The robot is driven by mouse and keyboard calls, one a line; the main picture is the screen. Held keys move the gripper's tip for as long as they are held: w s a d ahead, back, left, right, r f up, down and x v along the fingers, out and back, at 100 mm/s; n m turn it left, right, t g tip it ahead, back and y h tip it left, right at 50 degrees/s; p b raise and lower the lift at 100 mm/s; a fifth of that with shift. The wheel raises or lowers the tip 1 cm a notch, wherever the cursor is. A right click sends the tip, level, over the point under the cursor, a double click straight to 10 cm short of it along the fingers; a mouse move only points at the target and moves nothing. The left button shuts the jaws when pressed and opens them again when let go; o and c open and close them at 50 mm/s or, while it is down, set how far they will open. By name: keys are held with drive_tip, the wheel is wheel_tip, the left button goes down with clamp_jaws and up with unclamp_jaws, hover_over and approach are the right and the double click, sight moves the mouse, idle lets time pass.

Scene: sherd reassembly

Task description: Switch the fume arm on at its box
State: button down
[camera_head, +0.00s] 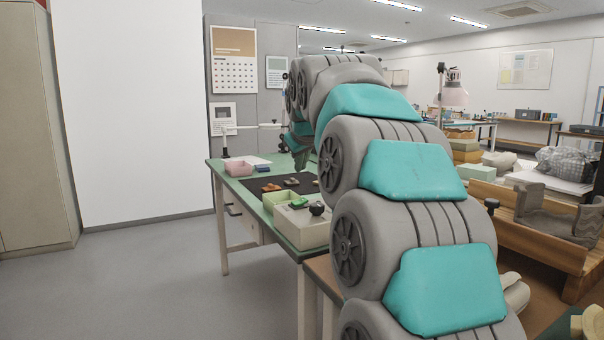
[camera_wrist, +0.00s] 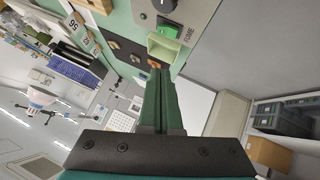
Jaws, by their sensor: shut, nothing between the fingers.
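The beige fume box (camera_head: 305,230) stands at the near corner of the green-topped table, with a green switch (camera_head: 298,203) and a dark round knob (camera_head: 317,208) on top. In the wrist view, the box (camera_wrist: 197,14) carries the word FUME beside its green switch (camera_wrist: 167,30); the knob (camera_wrist: 163,4) is cut by the top edge. I cannot tell the switch's position. My gripper (camera_wrist: 158,72) is shut and empty, its green fingers pointing toward the box side, apart from the switch. In the head view my gripper (camera_head: 301,158) is partly hidden by my arm, above the table.
A pale green bin (camera_head: 283,201) sits directly beside the box. A dark mat (camera_head: 262,186) with several sherds and a pink bin (camera_head: 238,167) lie farther back. A wooden bench with a cradle (camera_head: 556,216) is at right. Floor at left is clear.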

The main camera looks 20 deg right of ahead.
hover_over(300, 202)
drive_tip(key=s+a, duration=0.1)
drive_tip(key=s, duration=0.1)
drive_tip(key=f, duration=0.5)
drive_tip(key=shift+w+a+f, duration=0.15)
drive_tip(key=shift+w+f, duration=0.05)
drive_tip(key=shift+f, duration=0.1)
drive_tip(key=f, duration=0.1)
drive_tip(key=d+f, duration=0.1)
drive_tip(key=shift+f, duration=0.35)
drive_tip(key=shift+d+f, duration=0.2)
drive_tip(key=shift+f, duration=0.3)
